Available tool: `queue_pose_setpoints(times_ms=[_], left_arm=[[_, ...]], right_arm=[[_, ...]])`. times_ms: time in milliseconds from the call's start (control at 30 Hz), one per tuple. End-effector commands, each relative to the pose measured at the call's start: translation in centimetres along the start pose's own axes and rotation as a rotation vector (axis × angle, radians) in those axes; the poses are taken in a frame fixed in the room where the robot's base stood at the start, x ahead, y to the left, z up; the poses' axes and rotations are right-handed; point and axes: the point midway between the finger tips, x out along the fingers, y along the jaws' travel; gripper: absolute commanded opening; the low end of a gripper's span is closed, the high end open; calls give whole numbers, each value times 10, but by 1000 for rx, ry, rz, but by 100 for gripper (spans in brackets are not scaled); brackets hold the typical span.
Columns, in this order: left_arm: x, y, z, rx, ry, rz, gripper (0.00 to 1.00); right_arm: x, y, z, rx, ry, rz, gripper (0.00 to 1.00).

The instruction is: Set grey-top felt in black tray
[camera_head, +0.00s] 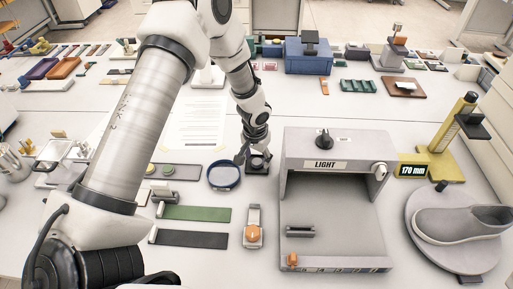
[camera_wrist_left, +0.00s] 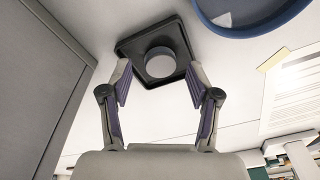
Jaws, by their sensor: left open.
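The black tray (camera_head: 257,172) is a small square tray on the white table, left of the light box. In the left wrist view the tray (camera_wrist_left: 128,48) shows its dark rim, with a round grey-top felt (camera_wrist_left: 161,64) in its middle. My left gripper (camera_head: 253,159) is right over the tray in the head view and partly covers it. In the left wrist view my left gripper (camera_wrist_left: 158,72) is open, with one finger on each side of the felt. A gap shows between each finger and the felt. My right gripper is in neither view.
A blue-rimmed round dish (camera_head: 223,187) stands close to the left of the tray. The grey light box (camera_head: 340,146) rises close on the right. A printed sheet (camera_head: 197,122) lies behind. A stand with an orange knob (camera_head: 252,233) is in front.

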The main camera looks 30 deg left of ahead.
Motion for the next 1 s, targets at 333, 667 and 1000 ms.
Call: queue_pose_setpoints(times_ms=[333, 667, 1000], left_arm=[[-82, 0, -1, 0, 6, 0, 61], [-112, 0, 0, 0, 0, 0, 61], [-133, 0, -2, 0, 1, 0, 61]], right_arm=[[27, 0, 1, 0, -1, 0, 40], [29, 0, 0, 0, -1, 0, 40], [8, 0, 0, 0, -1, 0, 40]])
